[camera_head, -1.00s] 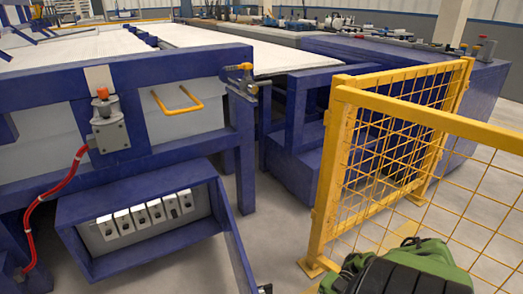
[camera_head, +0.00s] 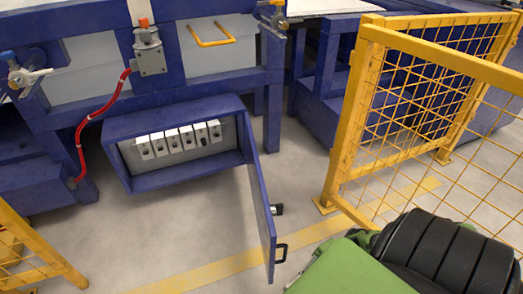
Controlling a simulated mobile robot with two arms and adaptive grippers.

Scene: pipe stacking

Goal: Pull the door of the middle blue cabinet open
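The blue cabinet (camera_head: 174,117) sits low at centre left, below the blue frame. Its front is open, and a row of several white switch boxes (camera_head: 178,138) shows inside. Its blue door (camera_head: 260,212) is attached at the right side and stands swung far out toward me, seen nearly edge-on. A black handle (camera_head: 281,253) sits near the door's free end, and a small black and grey latch piece (camera_head: 277,209) is on the door's right side. Neither gripper's fingers show. A green and black part of mine at the lower right is clear of the door.
A yellow mesh fence (camera_head: 345,120) stands to the right, and part of another yellow fence (camera_head: 30,255) is at the lower left. A red hose (camera_head: 88,118) hangs left of the cabinet. The grey floor (camera_head: 180,225) before the cabinet is clear.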

